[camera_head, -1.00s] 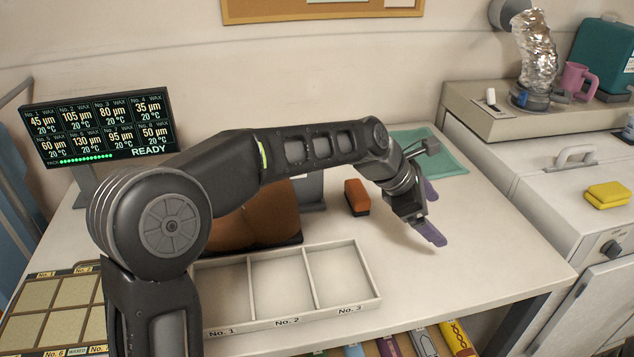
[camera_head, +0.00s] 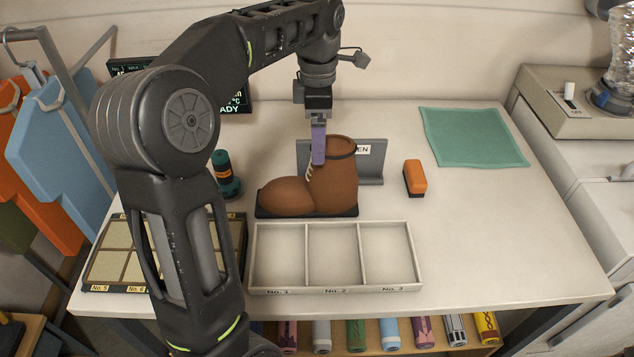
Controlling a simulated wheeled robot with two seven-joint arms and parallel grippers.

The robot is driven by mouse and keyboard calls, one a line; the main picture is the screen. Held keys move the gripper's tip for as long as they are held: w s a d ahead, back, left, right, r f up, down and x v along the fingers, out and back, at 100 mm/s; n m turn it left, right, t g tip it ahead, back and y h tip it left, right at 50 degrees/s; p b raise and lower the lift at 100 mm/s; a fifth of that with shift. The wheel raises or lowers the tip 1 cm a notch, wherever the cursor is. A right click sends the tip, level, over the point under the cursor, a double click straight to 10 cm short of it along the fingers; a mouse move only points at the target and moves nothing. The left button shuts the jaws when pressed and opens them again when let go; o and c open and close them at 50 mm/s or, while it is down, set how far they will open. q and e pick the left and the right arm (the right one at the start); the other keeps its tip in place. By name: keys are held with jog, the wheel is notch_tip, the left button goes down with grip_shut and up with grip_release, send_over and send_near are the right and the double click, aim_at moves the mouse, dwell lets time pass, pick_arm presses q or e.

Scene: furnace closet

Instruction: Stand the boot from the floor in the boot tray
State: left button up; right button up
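A brown boot (camera_head: 333,186) stands upright on the white table, toe to the left, on a dark sole or base. No boot is visible on the floor. No tray is marked as a boot tray; a pale tray (camera_head: 417,262) with compartments No. 1, No. 2 and No. 3 lies empty just in front of the boot. My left gripper (camera_head: 318,150) points down at the boot's upper shaft. One purple finger overlaps the shaft by the laces; the other is hidden, so its opening and any contact are unclear. My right gripper is out of view.
A grey panel (camera_head: 370,172) stands behind the boot. An orange block (camera_head: 414,178) and a green cloth (camera_head: 474,137) lie to the right. A teal bottle (camera_head: 224,174) and a sample tray (camera_head: 105,288) are at left. The table's right front is clear.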

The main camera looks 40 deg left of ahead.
aim_at(306, 177)
pick_arm(q)
jog(key=shift+f+b, duration=0.55)
jog(key=shift+f, duration=0.8)
jog(key=shift+f, duration=0.1)
notch_tip(306, 177, down, 4)
jog(key=shift+s+a+f+p, duration=0.1)
jog(key=shift+s+f+p, duration=0.1)
jog(key=shift+p, duration=0.7)
jog(key=shift+w+f, duration=0.1)
jog(key=shift+f, duration=0.15)
grip_shut()
